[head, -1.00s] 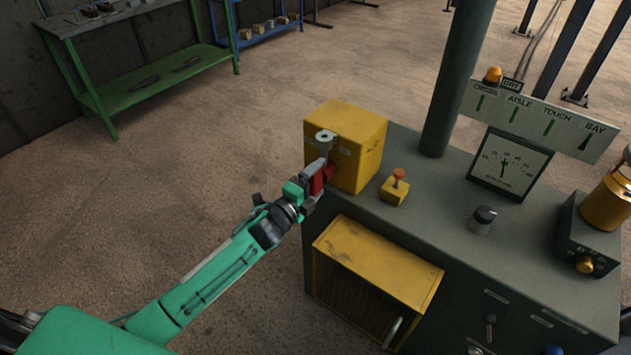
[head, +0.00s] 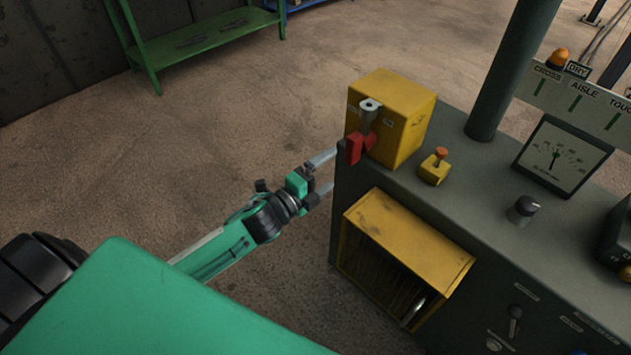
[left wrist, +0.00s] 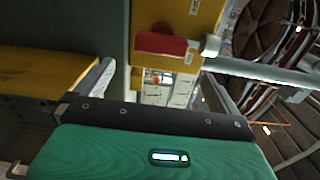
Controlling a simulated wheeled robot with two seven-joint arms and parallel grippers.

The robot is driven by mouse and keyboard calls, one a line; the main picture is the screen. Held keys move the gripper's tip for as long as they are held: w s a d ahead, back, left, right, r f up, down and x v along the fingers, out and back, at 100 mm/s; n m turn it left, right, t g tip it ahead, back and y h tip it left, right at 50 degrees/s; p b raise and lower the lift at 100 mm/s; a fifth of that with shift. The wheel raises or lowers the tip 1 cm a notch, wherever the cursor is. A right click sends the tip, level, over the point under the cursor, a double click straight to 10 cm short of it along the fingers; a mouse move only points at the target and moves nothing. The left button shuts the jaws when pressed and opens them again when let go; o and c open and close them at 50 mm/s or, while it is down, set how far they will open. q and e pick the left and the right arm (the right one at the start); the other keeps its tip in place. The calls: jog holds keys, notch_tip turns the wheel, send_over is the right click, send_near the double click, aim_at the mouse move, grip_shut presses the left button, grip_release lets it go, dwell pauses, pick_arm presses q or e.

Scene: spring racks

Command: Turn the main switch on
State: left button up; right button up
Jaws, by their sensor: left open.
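The left wrist view shows the red handle (left wrist: 160,43) and the yellow box (left wrist: 205,22) ahead of the jaws. My left gripper (head: 329,172) is open and empty, beside the console edge, left of and a little below the handle. Its fingers appear apart from the handle. My right gripper is not in view.
The grey console (head: 465,205) carries a small yellow box with an orange button (head: 435,166), a black knob (head: 522,209) and a dial gauge (head: 562,157). A yellow hooded cabinet (head: 408,238) juts from its front below the switch box. A dark green post (head: 512,75) rises behind.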

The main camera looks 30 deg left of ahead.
pick_arm(q)
jog(key=shift+v, duration=1.65)
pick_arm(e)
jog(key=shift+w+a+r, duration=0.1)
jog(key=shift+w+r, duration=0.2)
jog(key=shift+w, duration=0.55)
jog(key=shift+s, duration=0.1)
